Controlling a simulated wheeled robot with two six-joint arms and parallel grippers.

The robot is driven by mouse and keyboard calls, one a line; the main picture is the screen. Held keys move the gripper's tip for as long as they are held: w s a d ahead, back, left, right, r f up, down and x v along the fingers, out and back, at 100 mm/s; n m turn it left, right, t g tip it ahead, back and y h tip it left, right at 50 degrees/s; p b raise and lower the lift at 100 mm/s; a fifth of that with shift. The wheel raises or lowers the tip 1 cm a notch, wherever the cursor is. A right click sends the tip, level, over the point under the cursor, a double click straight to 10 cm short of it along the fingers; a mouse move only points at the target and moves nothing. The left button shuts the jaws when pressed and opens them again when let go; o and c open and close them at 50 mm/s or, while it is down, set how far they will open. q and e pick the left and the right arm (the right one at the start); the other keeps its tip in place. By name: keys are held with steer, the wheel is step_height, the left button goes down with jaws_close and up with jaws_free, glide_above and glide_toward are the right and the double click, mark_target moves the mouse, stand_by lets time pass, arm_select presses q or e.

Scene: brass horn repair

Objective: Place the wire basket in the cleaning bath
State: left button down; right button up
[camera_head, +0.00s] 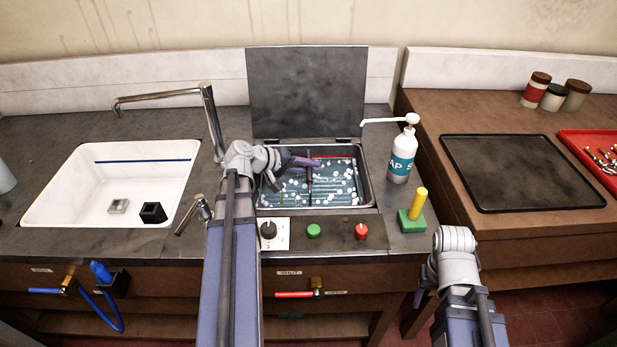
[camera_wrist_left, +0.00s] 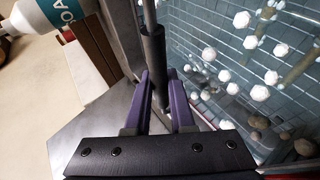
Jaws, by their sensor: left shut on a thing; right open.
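The cleaning bath (camera_head: 372,200) is a steel-rimmed tank with its dark lid (camera_head: 306,90) raised behind it. It holds bluish liquid with many white bubbles. My left gripper (camera_head: 303,163) is over the bath, its purple fingers shut on a dark upright handle (camera_head: 309,180). In the left wrist view the fingers (camera_wrist_left: 160,95) close around this black grip (camera_wrist_left: 152,55). Thin wire lines of the basket (camera_wrist_left: 215,60) show among the bubbles; how deep it sits and whether it touches the floor I cannot tell. My right gripper (camera_head: 421,288) is open and empty at the counter's front, partly hidden by its wrist.
A soap pump bottle (camera_head: 403,155) and a green block with a yellow post (camera_head: 413,211) stand right of the bath. A knob (camera_head: 268,230), green button (camera_head: 313,230) and red button (camera_head: 361,231) line its front. A white sink (camera_head: 70,205) is left; a black tray (camera_head: 520,172) is right.

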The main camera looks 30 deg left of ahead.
arm_select(q)
steer(key=shift+f+b, duration=0.9)
steer(key=shift+f, duration=0.45)
arm_select(e)
steer(key=shift+f, duration=1.35)
arm_select(q)
steer(key=shift+f, duration=0.1)
steer(key=c, duration=0.8)
jaws_free()
steer(key=shift+o, duration=0.2)
arm_select(e)
steer(key=shift+f, duration=0.1)
arm_select(q)
steer(key=shift+s+r, duration=0.1)
steer(key=shift+r, duration=0.25)
steer(key=p+v, duration=0.6)
steer(key=v, duration=0.5)
steer(key=shift+s+a, duration=0.2)
steer(key=shift+s, duration=0.05)
arm_select(e)
step_height(320, 180, up, 6)
steer(key=shift+r, duration=0.25)
